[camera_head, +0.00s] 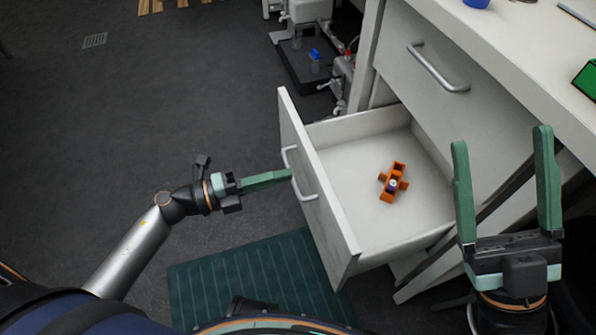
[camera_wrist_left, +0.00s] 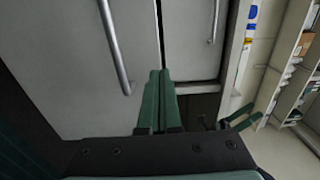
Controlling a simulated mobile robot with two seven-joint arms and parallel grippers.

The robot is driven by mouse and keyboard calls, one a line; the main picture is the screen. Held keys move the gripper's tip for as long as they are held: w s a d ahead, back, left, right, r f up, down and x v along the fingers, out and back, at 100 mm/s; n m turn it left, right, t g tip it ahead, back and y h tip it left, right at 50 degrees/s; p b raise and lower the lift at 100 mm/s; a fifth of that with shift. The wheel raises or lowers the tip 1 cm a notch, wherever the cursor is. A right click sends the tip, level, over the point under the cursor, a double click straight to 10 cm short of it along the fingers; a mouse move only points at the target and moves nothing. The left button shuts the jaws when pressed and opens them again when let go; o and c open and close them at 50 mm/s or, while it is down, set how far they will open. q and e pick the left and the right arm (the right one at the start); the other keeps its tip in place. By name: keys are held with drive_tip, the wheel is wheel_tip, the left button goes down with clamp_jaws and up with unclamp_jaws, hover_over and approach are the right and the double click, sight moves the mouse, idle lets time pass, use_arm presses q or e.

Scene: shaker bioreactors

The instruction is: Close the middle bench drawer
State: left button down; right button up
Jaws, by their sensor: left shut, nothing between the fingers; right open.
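The middle bench drawer (camera_head: 335,215) is pulled out of the white bench, with its front panel and handle (camera_head: 305,188) facing left. My left gripper (camera_head: 290,174) is shut and empty, its fingertips at the drawer front near the handle; I cannot tell whether they touch it. In the left wrist view, the shut fingers (camera_wrist_left: 160,75) point at the white front, with a long metal handle (camera_wrist_left: 115,45) to their left. My right gripper (camera_head: 504,150) is open and empty, raised near the bench at the right.
An orange holder (camera_head: 393,182) with a small vial lies inside the drawer. A closed drawer with a handle (camera_head: 438,70) is above it. The worktop (camera_head: 510,45) carries a blue item and a green item. A green mat (camera_head: 240,280) lies on the floor. Floor at left is clear.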

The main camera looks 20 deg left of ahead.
sight(313, 168)
use_arm(q)
drive_tip(key=x, duration=0.4)
drive_tip(key=shift+d+b, duration=0.1)
drive_tip(key=shift+b, duration=0.2)
use_arm(e)
drive_tip(key=shift+a+f, duration=0.1)
drive_tip(key=shift+f, duration=0.35)
use_arm(q)
drive_tip(key=shift+w+d, duration=0.1)
drive_tip(key=shift+w, duration=0.05)
use_arm(e)
drive_tip(key=shift+r, duration=0.1)
use_arm(q)
drive_tip(key=shift+w+d, duration=0.1)
drive_tip(key=shift+d, duration=0.15)
drive_tip(key=p+x, duration=0.1)
drive_tip(key=x, duration=2)
drive_tip(key=shift+w+d, duration=0.2)
drive_tip(key=shift+w, duration=0.05)
use_arm(e)
drive_tip(key=shift+w+d+r, duration=0.3)
drive_tip(key=shift+d+r, duration=0.05)
drive_tip(key=shift+d, duration=0.2)
drive_tip(key=shift+w+d+r, duration=0.3)
drive_tip(key=shift+d+r, duration=0.05)
drive_tip(key=shift+d, duration=0.15)
use_arm(q)
drive_tip(key=shift+a, duration=0.1)
